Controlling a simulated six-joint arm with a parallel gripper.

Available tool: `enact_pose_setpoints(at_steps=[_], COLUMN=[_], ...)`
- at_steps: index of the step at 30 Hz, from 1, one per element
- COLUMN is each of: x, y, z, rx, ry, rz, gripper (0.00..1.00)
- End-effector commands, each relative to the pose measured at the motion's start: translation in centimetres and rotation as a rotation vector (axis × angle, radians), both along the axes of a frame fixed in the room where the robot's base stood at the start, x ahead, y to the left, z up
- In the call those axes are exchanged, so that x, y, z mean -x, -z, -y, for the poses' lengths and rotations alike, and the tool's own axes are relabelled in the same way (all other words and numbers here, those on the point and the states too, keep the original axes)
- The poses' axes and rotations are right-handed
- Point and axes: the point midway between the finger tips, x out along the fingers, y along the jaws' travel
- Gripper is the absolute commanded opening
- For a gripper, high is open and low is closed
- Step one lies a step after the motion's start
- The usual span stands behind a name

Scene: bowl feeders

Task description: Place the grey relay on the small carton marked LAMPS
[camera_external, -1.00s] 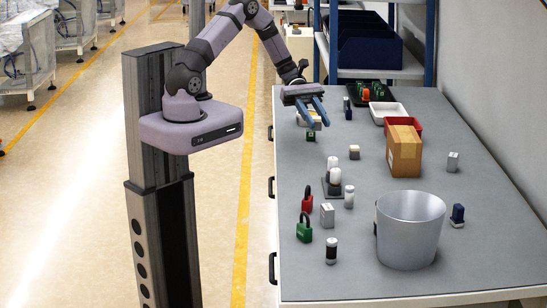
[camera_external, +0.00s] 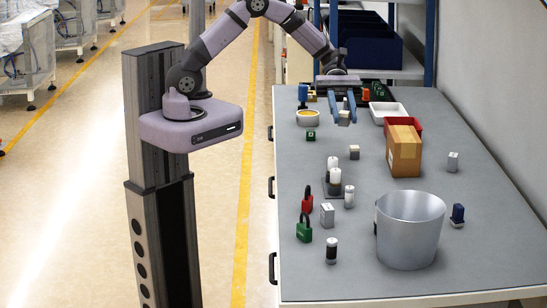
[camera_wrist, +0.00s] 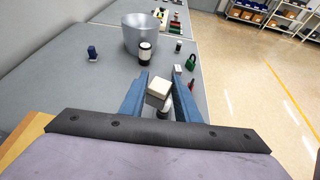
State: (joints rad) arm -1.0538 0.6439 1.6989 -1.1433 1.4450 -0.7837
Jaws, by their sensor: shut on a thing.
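My gripper (camera_external: 344,120) is shut on a small pale grey block, apparently the grey relay (camera_external: 344,117), held in the air over the far part of the bench. In the wrist view the relay (camera_wrist: 158,91) sits between the blue fingertips (camera_wrist: 157,97), tilted, with a whitish top and darker side. The small brown carton (camera_external: 404,155) stands on the bench to the right and nearer the external camera, apart from my gripper. No LAMPS marking is readable on it. A brown edge (camera_wrist: 22,137) at the lower left of the wrist view looks like this carton.
A red bin (camera_external: 416,124) and a white tray (camera_external: 389,109) stand behind the carton. A metal bucket (camera_external: 408,235) is at the near right. Padlocks (camera_external: 304,229) and small bottles (camera_external: 349,197) stand at the left.

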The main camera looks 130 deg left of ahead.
Motion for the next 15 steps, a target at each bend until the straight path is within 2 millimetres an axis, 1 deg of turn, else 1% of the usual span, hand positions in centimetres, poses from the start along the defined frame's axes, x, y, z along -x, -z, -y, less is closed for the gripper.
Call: enact_pose_setpoints(at_steps=[1,4,6,8,10,12,15], x=[-1.8,-4.8,-6.5,-7.4,-8.2,-8.7,-8.8], y=[-1.0,-2.6,-3.7,-4.4,-5.3,-5.8,-6.0], z=[-0.3,-1.8,-3.6,-5.6,-8.3,-10.9,-14.5], rx=[-0.005,-0.003,-0.003,-0.002,-0.001,0.001,0.003], ry=[-0.032,-0.135,-0.232,-0.325,-0.444,-0.562,-0.729], rz=[0.003,0.003,0.004,0.003,0.004,0.003,0.001], gripper=[0.07,0.07,0.07,0.07,0.07,0.07,0.07])
